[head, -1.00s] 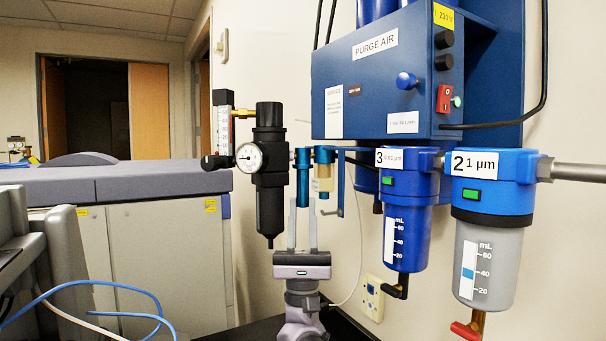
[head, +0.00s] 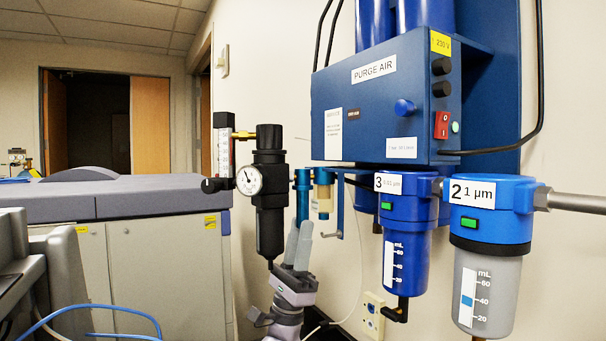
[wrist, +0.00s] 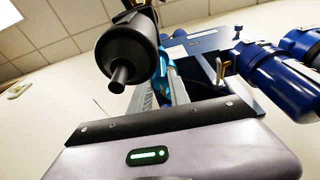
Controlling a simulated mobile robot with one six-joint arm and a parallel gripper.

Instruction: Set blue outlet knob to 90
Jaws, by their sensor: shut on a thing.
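The blue outlet knob (head: 302,206) appears to be the slim blue upright cylinder right of the black regulator, hanging below a small pipe. My gripper (head: 299,228) comes up from below, with its two grey fingers close together at the lower end of this cylinder. It looks shut on that end. The fingers hide the knob's tip, and I cannot read any angle mark. In the wrist view the fingers (wrist: 168,76) reach up to a bright blue part (wrist: 160,57), partly hidden behind the black regulator bowl.
The black regulator (head: 269,205) with its gauge (head: 249,180) is close on the left. A clear yellowish bowl (head: 323,200) hangs just right of the knob. Blue filters (head: 405,240) and the purge air box (head: 385,85) are further right. A wall outlet (head: 373,315) is low down.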

